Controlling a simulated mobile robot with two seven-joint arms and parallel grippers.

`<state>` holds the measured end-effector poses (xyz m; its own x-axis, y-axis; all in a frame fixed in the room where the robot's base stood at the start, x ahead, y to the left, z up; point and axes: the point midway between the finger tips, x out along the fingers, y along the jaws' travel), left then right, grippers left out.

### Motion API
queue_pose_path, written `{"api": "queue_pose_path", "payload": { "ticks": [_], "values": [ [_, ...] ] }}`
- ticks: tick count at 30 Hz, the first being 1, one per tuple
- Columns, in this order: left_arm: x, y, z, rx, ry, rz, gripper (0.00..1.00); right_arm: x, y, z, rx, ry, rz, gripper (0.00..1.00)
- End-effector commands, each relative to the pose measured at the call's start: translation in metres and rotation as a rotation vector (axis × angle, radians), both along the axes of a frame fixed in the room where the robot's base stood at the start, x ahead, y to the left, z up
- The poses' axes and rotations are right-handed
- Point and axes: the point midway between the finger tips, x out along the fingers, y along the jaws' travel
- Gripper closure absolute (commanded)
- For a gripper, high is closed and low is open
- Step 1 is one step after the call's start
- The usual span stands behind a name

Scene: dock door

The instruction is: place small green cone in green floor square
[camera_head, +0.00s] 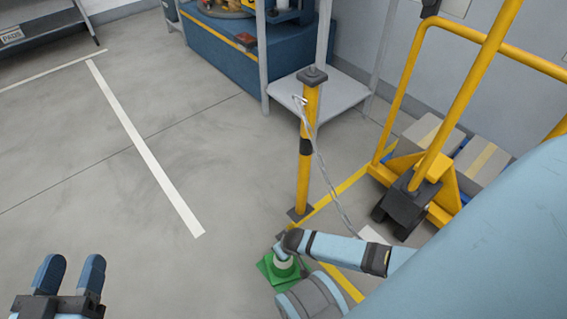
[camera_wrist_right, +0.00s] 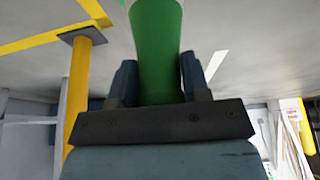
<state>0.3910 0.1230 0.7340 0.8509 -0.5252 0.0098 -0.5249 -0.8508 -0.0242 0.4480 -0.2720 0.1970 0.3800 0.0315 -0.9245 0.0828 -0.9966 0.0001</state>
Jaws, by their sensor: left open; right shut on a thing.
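The small green cone (camera_head: 283,268) with a white band shows at the lower middle of the head view, partly covered by my right arm. In the right wrist view the green cone (camera_wrist_right: 159,45) stands between the two fingers of my right gripper (camera_wrist_right: 158,80), which is shut on it. My left gripper (camera_head: 70,275) is open and empty at the lower left of the head view, over bare floor. I cannot make out a separate green floor square; the green around the cone's foot may be only its own base.
A yellow post (camera_head: 307,165) with a chain stands just behind the cone. A yellow hand truck (camera_head: 433,190) and boxes (camera_head: 430,135) are at the right. A grey shelf (camera_head: 325,97) stands at the back. Floor at the left is clear, with a white line (camera_head: 140,145).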

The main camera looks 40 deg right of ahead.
Motion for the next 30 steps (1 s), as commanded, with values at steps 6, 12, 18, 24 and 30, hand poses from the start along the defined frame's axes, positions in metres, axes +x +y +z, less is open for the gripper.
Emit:
{"api": "queue_pose_path", "payload": {
  "ticks": [6, 12, 18, 24, 30],
  "values": [
    [-0.001, -0.001, 0.0, -0.004, 0.003, 0.0, 0.47, 0.001, 0.0, 0.0, 0.0, -0.001, -0.001, 1.0],
    [-0.001, 0.0, 0.0, -0.003, 0.002, 0.001, 0.47, 0.0, 0.0, -0.002, 0.0, -0.001, -0.001, 0.31],
    [-0.001, 0.0, 0.0, -0.003, 0.002, 0.001, 0.47, 0.0, 0.0, -0.002, 0.0, -0.001, -0.001, 0.31],
    [-0.001, -0.001, 0.007, -0.008, 0.011, -0.002, 0.47, -0.002, 0.0, 0.011, 0.001, -0.001, -0.001, 0.31],
    [-0.015, -0.009, 0.002, -0.095, 0.173, 0.0, 0.47, -0.018, -0.001, 0.051, 0.001, 0.0, 0.0, 0.31]
  ]
}}
